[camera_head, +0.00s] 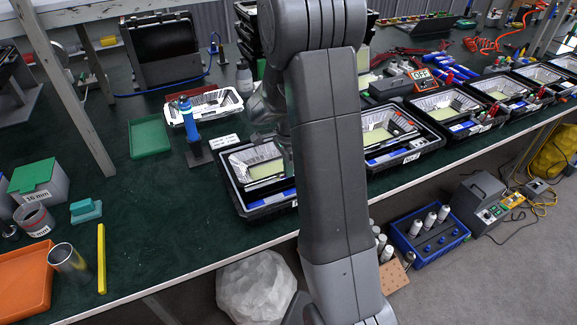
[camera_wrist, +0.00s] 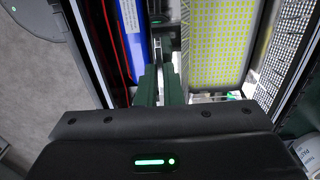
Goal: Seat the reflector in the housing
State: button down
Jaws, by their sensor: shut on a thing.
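The black housing (camera_head: 229,186) stands near the front edge of the table, partly hidden behind my arm. Inside it are a yellow LED panel (camera_wrist: 216,40) and a blue block (camera_wrist: 135,40). The silver, dimpled reflector (camera_wrist: 287,50) shows along the right of the LED panel in the wrist view. My gripper (camera_wrist: 160,78) points down into the housing, between the blue block and the panel. Its dark green fingers are shut on a thin grey edge, which looks like the reflector's wall. Whether the reflector sits flat cannot be seen.
A row of housings (camera_head: 400,143) fills the table to the right. A green tray (camera_head: 150,136) is at left.

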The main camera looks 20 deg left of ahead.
jog(key=shift+f+b, duration=0.45)
jog(key=shift+f, duration=0.25)
jog(key=c, duration=1.5)
grip_release()
jog(key=shift+r, duration=0.1)
notch_tip(320, 180, up, 14)
jog(key=shift+s+d, duration=0.1)
notch_tip(320, 180, down, 14)
jog(key=shift+r, duration=0.25)
